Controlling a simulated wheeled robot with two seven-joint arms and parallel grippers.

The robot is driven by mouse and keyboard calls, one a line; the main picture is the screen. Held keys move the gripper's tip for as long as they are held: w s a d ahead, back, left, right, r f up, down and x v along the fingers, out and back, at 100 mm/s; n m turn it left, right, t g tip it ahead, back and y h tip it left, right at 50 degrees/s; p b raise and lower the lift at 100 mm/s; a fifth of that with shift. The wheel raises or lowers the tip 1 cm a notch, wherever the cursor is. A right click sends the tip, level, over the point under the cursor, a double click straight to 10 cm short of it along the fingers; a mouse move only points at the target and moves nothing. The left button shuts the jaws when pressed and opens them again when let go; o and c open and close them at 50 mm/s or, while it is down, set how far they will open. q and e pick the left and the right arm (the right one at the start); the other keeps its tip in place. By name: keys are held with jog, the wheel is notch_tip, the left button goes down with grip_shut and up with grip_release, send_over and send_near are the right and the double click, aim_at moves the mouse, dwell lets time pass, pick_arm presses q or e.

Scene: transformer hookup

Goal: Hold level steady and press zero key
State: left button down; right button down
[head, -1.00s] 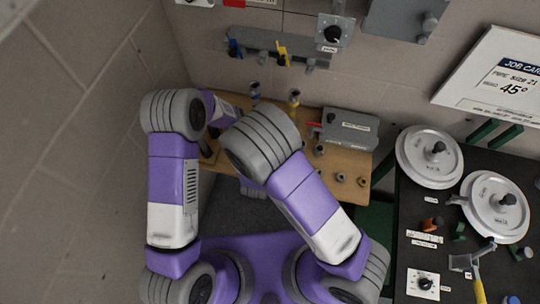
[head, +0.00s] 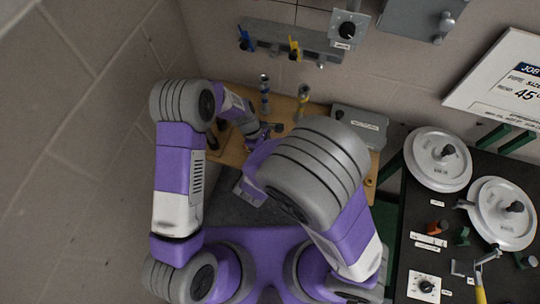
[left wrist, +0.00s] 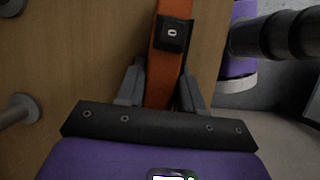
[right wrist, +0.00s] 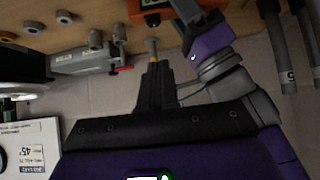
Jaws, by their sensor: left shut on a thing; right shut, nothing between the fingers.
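The orange level (left wrist: 160,70) runs between the fingers of my left gripper (left wrist: 160,92) over the wooden board, and the gripper is shut on it. A black key marked 0 (left wrist: 172,32) sits on the level's face, just beyond the fingertips. In the right wrist view, the orange body of the level (right wrist: 192,10) shows at the top, beside my purple left hand. My right gripper (right wrist: 154,68) is shut and empty, its tips below and apart from the level. In the head view my arms mostly hide the level and both gripper tips.
Metal pegs (right wrist: 96,38) stand along the wooden board near my right gripper. A grey box (head: 358,127) sits at the board's right side. A dark bench with white discs (head: 438,160) stands at the right. Blue and yellow handles (head: 294,48) hang on the wall.

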pick_arm(q)
jog(key=shift+s+f, duration=0.2)
jog(key=shift+f, duration=0.05)
pick_arm(e)
jog(key=shift+v, duration=1.25)
pick_arm(q)
jog(key=shift+a, duration=0.1)
jog(key=c, duration=1.1)
grip_release()
jog(key=shift+c, duration=0.2)
jog(key=o, duration=0.5)
jog(key=shift+w, duration=0.1)
jog(key=shift+c, duration=0.2)
jog(key=shift+o, duration=0.2)
jog(key=shift+r, duration=0.1)
